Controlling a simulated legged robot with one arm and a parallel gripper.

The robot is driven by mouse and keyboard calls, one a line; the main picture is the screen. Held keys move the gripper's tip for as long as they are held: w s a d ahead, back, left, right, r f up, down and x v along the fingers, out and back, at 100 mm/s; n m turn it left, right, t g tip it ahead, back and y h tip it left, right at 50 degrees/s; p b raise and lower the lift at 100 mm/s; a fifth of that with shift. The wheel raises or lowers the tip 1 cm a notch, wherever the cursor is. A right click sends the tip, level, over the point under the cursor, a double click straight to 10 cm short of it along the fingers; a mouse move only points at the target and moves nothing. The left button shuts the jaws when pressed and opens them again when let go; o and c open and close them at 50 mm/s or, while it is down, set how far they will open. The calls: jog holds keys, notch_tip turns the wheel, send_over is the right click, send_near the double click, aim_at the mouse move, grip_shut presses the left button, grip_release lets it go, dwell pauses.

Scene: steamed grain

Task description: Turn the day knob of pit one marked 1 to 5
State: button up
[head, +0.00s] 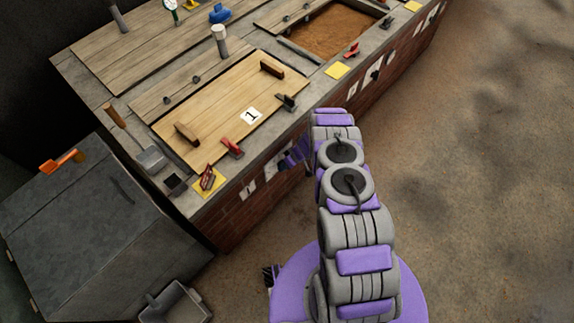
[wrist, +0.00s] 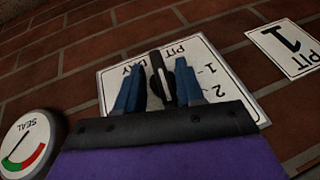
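The day knob (wrist: 161,78) is a dark dial with a pale bar handle on a white plate (wrist: 108,88) on the brick wall. The plate's lettering is upside down in the wrist view; "PIT", "DAY", 1 and 2 show, and the rest is hidden. My gripper (wrist: 160,88) has its two blue fingers apart, one on each side of the knob. A gap shows on the left; I cannot tell whether the right finger touches. In the head view my gripper (head: 296,154) is at the front wall below the pit one lid (head: 215,120), and the arm hides the knob.
A seal gauge (wrist: 30,142) is at the lower left of the wrist view, and a plate marked 1 (wrist: 288,46) is at the right. Red clamps (head: 232,147) and a yellow pad (head: 337,70) lie on the counter. A grey cabinet (head: 95,225) stands left; the floor at right is clear.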

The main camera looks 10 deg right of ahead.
jog(key=shift+a+f, duration=0.1)
jog(key=shift+a, duration=0.2)
jog(key=shift+c, duration=1.3)
jog(key=shift+d, duration=0.35)
jog(key=shift+a, duration=0.15)
jog(key=o, duration=0.7)
jog(key=shift+c, duration=0.2)
jog(key=p+v, duration=0.4)
jog(key=v, duration=1.3)
jog(key=shift+p, duration=0.4)
